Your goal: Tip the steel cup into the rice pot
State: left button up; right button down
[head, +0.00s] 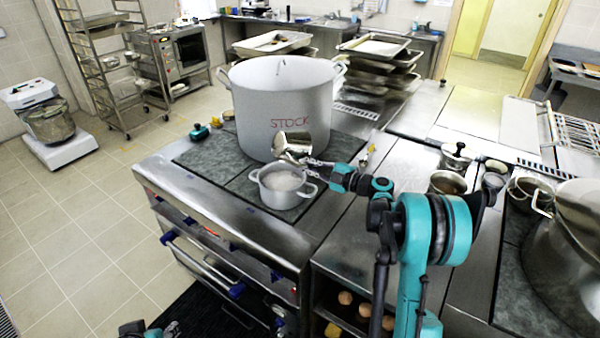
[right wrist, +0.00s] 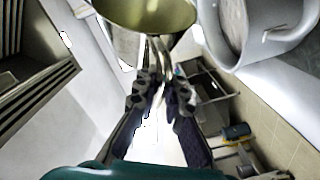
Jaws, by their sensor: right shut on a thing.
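The steel cup (head: 290,142) is shiny and held in the air above the back of the rice pot, in front of the big pot. My right gripper (head: 304,161) is shut on it. The right wrist view shows the fingers (right wrist: 153,78) closed below the cup (right wrist: 128,42), whose inside looks yellowish; I cannot tell whether that is contents or reflection. The rice pot (head: 280,201) is small, grey and two-handled, upright on the stove, with whitish contents. It also shows at the top right of the right wrist view (right wrist: 285,48). My left gripper (head: 168,331) is partly cut off at the bottom edge.
A large pot marked STOCK (head: 258,115) stands on the stovetop (head: 222,172) right behind the rice pot. Several steel containers, including a lidded one (head: 456,156), stand to the right. A large steel vessel (head: 585,225) is at the far right. Some stovetop left of the rice pot is clear.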

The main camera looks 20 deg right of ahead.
jog(key=shift+a+r+n+p, duration=0.25)
jog(key=shift+n+p, duration=0.05)
jog(key=shift+p, duration=0.1)
jog(key=a+f+n+g+h+p, duration=0.1)
jog(key=a+f+n+h+p, duration=0.15)
jog(key=n+h, duration=0.45)
jog(key=a+f+n+h+p, duration=0.1)
jog(key=a+n+h+p, duration=0.1)
jog(key=a+n+h, duration=0.35)
jog(key=shift+n+h, duration=0.35)
jog(key=shift+n, duration=0.3)
jog(key=shift+s+d+r+p, duration=0.1)
jog(key=shift+d+r+p, duration=0.2)
jog(key=shift+r+p, duration=0.4)
jog(key=shift+s+d+r+p, duration=0.2)
jog(key=shift+r+p, duration=0.25)
jog(key=shift+r, duration=0.4)
jog(key=shift+s+d+r+p, duration=0.1)
jog(key=shift+d+r+p, duration=0.25)
jog(key=shift+r+p, duration=0.35)
